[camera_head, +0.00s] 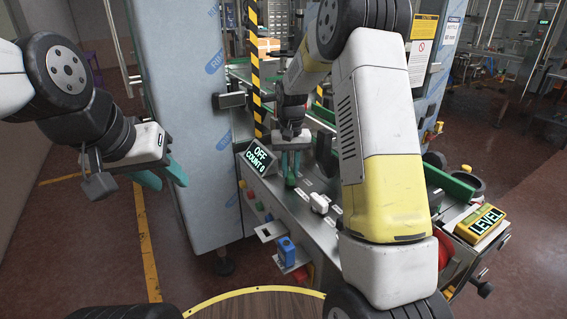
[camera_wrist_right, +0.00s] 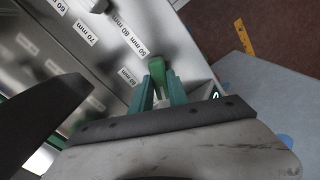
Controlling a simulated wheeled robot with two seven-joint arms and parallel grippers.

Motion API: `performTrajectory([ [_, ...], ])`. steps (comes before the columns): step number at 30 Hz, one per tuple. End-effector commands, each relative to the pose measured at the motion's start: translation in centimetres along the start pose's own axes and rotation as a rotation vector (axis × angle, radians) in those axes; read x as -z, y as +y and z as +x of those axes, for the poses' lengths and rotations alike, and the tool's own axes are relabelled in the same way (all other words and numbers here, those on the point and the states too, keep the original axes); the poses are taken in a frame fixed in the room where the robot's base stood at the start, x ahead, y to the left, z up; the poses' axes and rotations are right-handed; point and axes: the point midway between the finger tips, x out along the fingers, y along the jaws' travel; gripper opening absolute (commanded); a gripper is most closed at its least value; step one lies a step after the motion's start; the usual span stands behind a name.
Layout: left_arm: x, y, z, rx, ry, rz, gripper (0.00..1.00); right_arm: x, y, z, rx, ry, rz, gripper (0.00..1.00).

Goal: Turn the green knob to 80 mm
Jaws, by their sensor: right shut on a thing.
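The green knob (camera_head: 291,181) sits on the sloped metal panel below the display. My right gripper (camera_head: 291,164) is shut on the knob; the same gripper shows in the wrist view (camera_wrist_right: 160,88). Its exact pointer setting I cannot tell. My left gripper (camera_head: 162,175) is open and empty, away from the panel.
A white knob or handle (camera_head: 319,203) is on the panel to the right. A yellow "LEVEL" box (camera_head: 481,224) is at the right. A tall metal cabinet (camera_head: 190,120) stands between my left gripper and the panel.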

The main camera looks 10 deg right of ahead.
Motion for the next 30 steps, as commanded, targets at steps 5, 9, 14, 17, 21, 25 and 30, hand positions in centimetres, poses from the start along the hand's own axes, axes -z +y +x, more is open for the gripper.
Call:
performTrajectory([
  [5, 0.00, 0.00, 0.00, 0.000, 0.000, 0.000, 0.36, 0.11, 0.06, -0.08, 0.000, 0.003, -0.152, 0.00],
  [9, 0.00, 0.00, 0.00, 0.000, 0.000, 0.000, 0.36, 0.11, 0.07, -0.08, 0.001, 0.003, -0.252, 0.00],
  [14, 0.00, 0.00, 0.00, 0.000, 0.000, 0.000, 0.36, 0.12, 0.07, -0.08, -0.001, 0.004, -0.342, 0.00],
  [17, 0.00, 0.00, 0.00, 0.000, 0.000, 0.000, 0.36, 0.12, 0.04, -0.09, 0.000, 0.004, -0.381, 0.00],
  [21, 0.00, 0.00, 0.00, 0.000, 0.000, 0.000, 0.36, 0.12, 0.05, -0.08, 0.000, 0.004, -0.415, 0.00],
  [25, 0.00, 0.00, 0.00, 0.000, 0.000, 0.000, 0.36, 0.13, 0.06, -0.08, 0.000, 0.004, -0.432, 0.00],
  [30, 0.00, 0.00, 0.00, 0.000, 0.000, 0.000, 0.36, 0.13, 0.05, -0.09, 0.000, 0.004, -0.437, 0.00],
])
